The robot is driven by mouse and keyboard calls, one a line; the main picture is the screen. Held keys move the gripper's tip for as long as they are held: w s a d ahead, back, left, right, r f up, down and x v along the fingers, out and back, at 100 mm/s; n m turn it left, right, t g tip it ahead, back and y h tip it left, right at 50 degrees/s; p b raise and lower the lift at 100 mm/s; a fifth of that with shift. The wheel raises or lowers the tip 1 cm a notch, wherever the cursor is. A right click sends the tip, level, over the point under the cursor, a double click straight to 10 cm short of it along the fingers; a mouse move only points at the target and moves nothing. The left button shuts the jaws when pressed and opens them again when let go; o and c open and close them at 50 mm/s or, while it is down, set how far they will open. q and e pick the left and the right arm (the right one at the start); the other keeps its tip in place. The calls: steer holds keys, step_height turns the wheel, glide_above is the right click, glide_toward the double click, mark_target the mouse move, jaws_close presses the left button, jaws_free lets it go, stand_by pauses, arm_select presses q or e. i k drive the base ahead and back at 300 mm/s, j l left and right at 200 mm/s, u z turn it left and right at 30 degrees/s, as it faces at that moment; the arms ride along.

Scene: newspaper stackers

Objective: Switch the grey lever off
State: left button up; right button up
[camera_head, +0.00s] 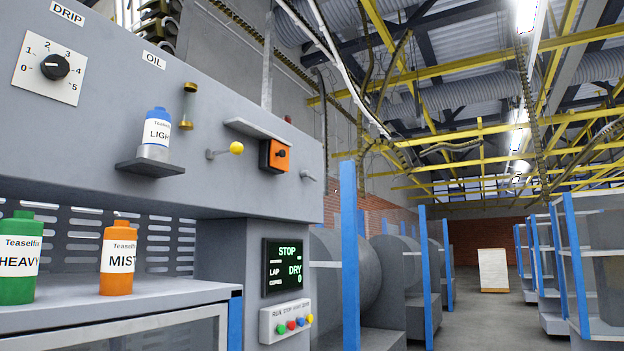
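A small grey lever (308,175) sticks out of the grey machine panel, right of an orange switch box with a black knob (275,156). It is small in the view, and I cannot tell its position marking. Another lever, with a yellow ball end (236,148), sticks out of the panel left of the orange box. A small ledge (257,130) juts out above the orange box. Neither of my grippers is in view.
A blue-and-white LIGHT bottle (157,132) stands on a small shelf (150,168). Green HEAVY (18,262) and orange MIST (117,262) bottles stand on the counter (140,292). A display (283,267) reads STOP. Blue posts (349,255) stand right. An aisle (500,320) is open.

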mark_target(306, 173)
steer(key=i+l, duration=0.3)
steer(key=i, duration=0.15)
steer(key=i+l+z, duration=0.1)
steer(key=i+l, duration=0.5)
steer(key=i, duration=0.3)
steer(key=i+l+z, duration=0.1)
steer(key=i+l, duration=0.2)
steer(key=i, duration=0.2)
steer(key=i+l, duration=0.25)
steer(key=i, duration=0.2)
steer(key=z, duration=0.05)
